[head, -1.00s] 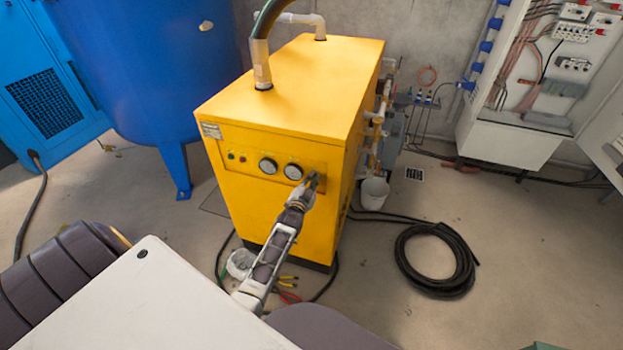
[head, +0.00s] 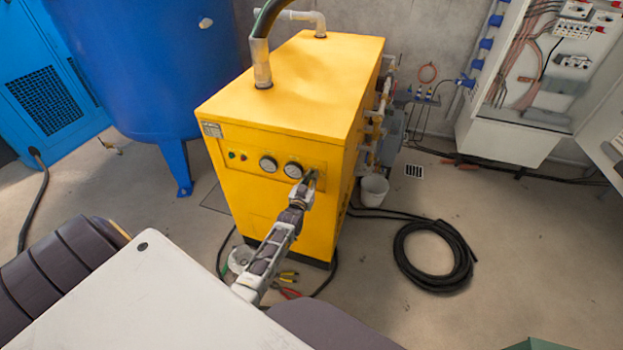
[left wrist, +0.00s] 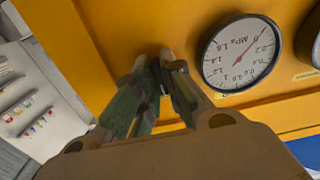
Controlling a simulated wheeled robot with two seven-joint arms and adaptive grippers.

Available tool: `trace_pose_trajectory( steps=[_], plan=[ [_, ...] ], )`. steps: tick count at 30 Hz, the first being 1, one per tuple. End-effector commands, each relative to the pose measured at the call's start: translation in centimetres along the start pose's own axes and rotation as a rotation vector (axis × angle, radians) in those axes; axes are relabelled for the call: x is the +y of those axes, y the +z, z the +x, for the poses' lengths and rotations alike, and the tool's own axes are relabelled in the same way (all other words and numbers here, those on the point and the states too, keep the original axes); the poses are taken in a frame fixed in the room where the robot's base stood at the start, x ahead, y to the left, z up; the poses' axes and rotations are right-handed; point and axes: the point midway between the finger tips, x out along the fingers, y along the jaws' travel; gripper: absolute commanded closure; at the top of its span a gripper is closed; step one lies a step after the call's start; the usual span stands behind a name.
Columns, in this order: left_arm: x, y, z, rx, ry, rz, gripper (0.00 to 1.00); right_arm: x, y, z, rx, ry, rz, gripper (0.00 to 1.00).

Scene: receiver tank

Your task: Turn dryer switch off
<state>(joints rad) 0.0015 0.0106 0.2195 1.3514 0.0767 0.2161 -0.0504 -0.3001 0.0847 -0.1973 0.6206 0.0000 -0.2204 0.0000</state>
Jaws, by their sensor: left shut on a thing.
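The dryer is a yellow cabinet (head: 265,215) in the middle of the head view. Its front panel has two round gauges (head: 281,167) and small buttons at the left. My left gripper (head: 311,181) is at the right part of this panel, beside the right gauge. In the left wrist view its fingertips (left wrist: 166,66) are close together on a small dark switch (left wrist: 167,80), beside a gauge (left wrist: 240,52). The fingers hide most of the switch, so its position cannot be read. My right gripper is not in view.
A blue tank (head: 150,70) stands left of the dryer. A black hose coil (head: 433,256) and a white bucket (head: 374,190) are on the floor at the right. An open electrical cabinet (head: 510,138) is at the back right. Pliers (head: 287,277) lie below my left arm.

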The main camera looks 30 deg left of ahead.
Motion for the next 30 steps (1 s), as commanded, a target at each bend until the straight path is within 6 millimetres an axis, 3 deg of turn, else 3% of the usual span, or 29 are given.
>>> trace_pose_trajectory(
  steps=[8, 9, 14, 21, 30],
  plan=[
    [0.0, 0.2, -0.1, -0.004, 0.000, -0.004, 1.00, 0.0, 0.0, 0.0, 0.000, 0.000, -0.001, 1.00],
    [0.0, 0.2, -0.1, -0.004, 0.000, -0.004, 0.88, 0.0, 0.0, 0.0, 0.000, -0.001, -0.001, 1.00],
    [0.0, 0.2, -0.1, -0.003, 0.000, -0.002, 0.68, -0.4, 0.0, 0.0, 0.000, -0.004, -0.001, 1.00],
    [0.0, 0.1, 0.0, -0.001, 0.000, -0.001, 0.68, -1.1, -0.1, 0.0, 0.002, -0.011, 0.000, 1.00],
    [0.0, 0.1, -0.5, -0.001, 0.000, -0.001, 0.68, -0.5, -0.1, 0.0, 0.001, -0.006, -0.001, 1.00]
  ],
)
